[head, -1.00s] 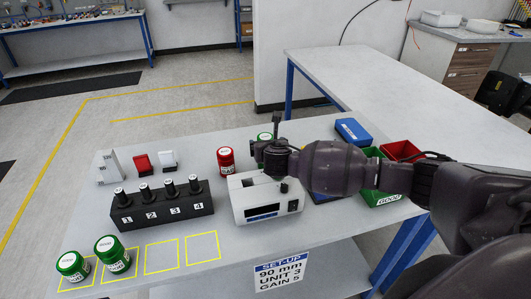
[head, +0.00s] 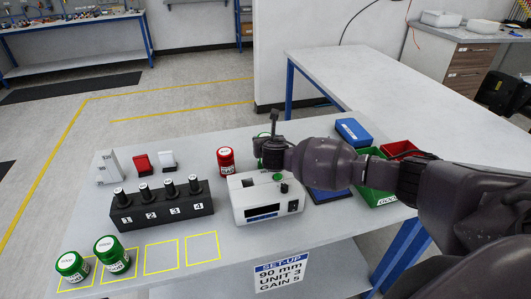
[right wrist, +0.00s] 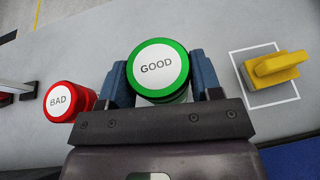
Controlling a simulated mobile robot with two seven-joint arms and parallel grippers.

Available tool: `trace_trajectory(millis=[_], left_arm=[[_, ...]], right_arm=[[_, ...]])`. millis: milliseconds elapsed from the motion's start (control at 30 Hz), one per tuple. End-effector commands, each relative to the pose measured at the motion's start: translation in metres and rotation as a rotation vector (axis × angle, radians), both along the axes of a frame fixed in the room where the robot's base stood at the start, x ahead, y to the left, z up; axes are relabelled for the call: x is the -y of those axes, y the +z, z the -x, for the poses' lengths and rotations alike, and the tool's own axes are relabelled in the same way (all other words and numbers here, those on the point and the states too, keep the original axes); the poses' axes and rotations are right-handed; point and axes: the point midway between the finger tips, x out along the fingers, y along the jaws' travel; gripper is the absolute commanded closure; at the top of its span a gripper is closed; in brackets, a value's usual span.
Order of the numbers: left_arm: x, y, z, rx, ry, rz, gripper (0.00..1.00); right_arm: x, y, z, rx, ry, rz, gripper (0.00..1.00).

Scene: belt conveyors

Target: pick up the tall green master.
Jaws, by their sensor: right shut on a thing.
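The tall green master (right wrist: 158,72) has a white top marked GOOD and stands between the two fingers of my right gripper (right wrist: 163,78) in the right wrist view. The fingers are shut on it, one on each side. In the head view only a sliver of its green (head: 261,138) shows behind my right gripper (head: 269,150); the rest is hidden. A red master (right wrist: 68,101) marked BAD stands to its left, apart from the fingers; it also shows in the head view (head: 226,163). My left gripper is not in view.
A white instrument (head: 265,205) stands in front of my right gripper. A black block (head: 162,212) with several numbered probes is further left. Two green jars (head: 112,262) stand on yellow-outlined squares. A yellow object (right wrist: 270,68) lies in a white outline.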

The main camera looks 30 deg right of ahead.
Motion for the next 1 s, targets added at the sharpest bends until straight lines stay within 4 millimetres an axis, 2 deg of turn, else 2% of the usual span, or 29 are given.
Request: trace_trajectory(millis=[33, 267, 533, 667, 867, 1000], left_arm=[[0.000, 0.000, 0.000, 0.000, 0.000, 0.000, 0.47], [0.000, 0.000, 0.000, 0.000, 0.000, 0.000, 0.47], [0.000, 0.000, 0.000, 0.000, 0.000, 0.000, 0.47], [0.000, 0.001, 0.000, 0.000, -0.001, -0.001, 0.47], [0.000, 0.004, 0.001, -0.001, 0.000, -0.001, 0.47], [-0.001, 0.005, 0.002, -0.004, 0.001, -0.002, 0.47]], right_arm=[[0.000, 0.000, 0.000, 0.000, 0.000, 0.000, 0.63], [0.000, 0.000, 0.000, 0.000, 0.000, 0.001, 0.99], [0.000, 0.003, 0.000, 0.002, 0.000, 0.001, 0.99], [0.001, 0.013, -0.001, 0.005, 0.000, 0.001, 0.99], [0.001, 0.050, -0.001, 0.008, 0.001, 0.001, 0.99], [0.001, 0.086, -0.001, 0.008, 0.001, 0.001, 0.99]])
